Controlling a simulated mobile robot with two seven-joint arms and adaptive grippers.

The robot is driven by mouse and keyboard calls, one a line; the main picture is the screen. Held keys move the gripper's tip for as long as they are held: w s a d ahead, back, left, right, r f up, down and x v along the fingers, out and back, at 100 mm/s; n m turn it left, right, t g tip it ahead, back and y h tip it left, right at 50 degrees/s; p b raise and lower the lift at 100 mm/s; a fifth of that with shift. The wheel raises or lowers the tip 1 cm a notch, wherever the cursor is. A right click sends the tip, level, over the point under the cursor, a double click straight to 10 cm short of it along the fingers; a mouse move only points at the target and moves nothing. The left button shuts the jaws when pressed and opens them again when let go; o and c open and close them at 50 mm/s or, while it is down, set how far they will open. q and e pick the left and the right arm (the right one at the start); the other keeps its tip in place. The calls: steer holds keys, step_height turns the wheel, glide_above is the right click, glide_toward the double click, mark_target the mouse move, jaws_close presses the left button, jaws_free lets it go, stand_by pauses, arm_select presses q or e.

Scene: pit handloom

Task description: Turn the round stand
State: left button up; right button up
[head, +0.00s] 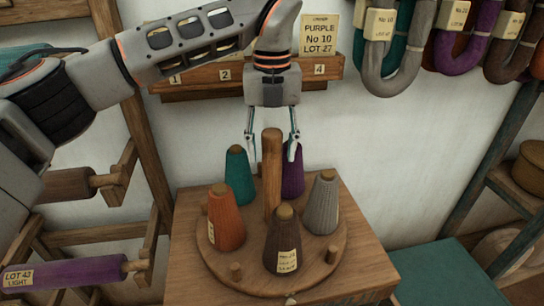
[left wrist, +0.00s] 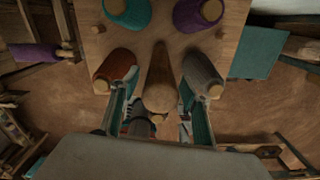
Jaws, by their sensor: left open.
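The round stand (head: 312,262) is a wooden disc on a wooden box top, with an upright centre post (head: 271,175). Around the post stand a teal cone (head: 239,178), a purple cone (head: 293,175), an orange cone (head: 226,220), a dark brown cone (head: 283,245) and a grey cone (head: 322,205). My left gripper (head: 271,152) points down, open, with its fingers apart on either side of the post's upper part in the head view. In the left wrist view, the post (left wrist: 161,75) shows between the open fingers (left wrist: 160,118). My right gripper is not in view.
Small pegs (head: 236,270) stand on the disc near its rim. A numbered wall rack (head: 205,78) with a "PURPLE No 10 LOT 27" card (head: 319,35) is behind the arm. Yarn hanks (head: 395,60) hang at upper right. A teal surface (head: 450,272) lies right of the box.

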mark_target(272, 185)
arm_select(q)
step_height(272, 185, down, 2)
steer(key=shift+f, duration=0.55)
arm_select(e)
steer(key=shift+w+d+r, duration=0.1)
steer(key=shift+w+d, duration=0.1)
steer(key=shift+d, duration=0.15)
arm_select(q)
steer(key=shift+w, duration=0.1)
steer(key=shift+c, duration=0.3)
jaws_close()
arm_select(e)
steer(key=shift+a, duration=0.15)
